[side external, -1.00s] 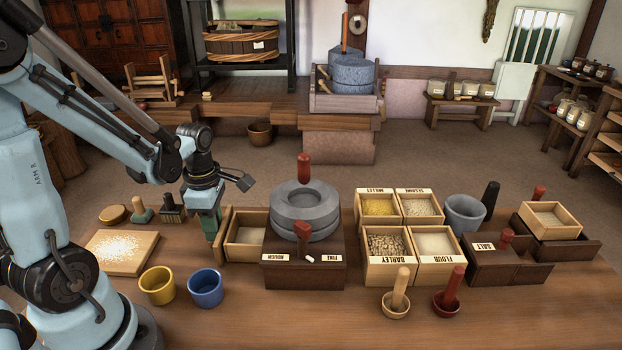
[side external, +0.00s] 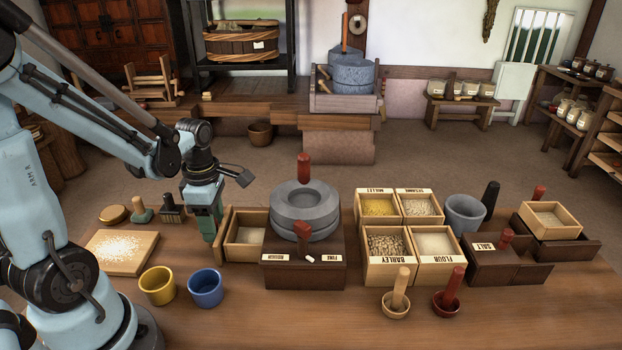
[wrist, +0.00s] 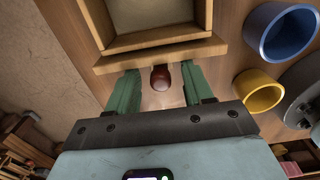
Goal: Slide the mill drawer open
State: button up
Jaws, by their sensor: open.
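The mill (side external: 304,207) has grey round stones on a dark brown base. Its pale wooden drawer (side external: 247,236) stands slid out from the left side of the base, with its inside showing. In the wrist view the drawer front (wrist: 160,56) crosses the top, with a dark red knob (wrist: 161,77) on it. My gripper (side external: 207,232) is at the drawer front, its fingers pointing down in the side view. In the wrist view my gripper (wrist: 158,76) is open, with one green finger on each side of the knob and a gap on both sides. The side view hides the knob.
A yellow cup (side external: 157,287) and a blue cup (side external: 206,289) stand in front of my gripper. A board with pale grains (side external: 120,250) lies to the left, with brushes behind it. Open bins of grain (side external: 391,266) stand right of the mill. The front table edge is clear.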

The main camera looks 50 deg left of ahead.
jog(key=shift+r, duration=3.55)
jog(key=w+d+r+m+t, duration=0.1)
jog(key=d+m+t, duration=0.2)
jog(key=m, duration=1)
jog(key=w+d+r+m+t, duration=0.2)
jog(key=d+m+t, duration=0.2)
jog(key=d+m, duration=0.4)
jog(key=m, duration=0.6)
jog(key=shift+d, duration=0.3)
jog(key=shift+r, duration=0.1)
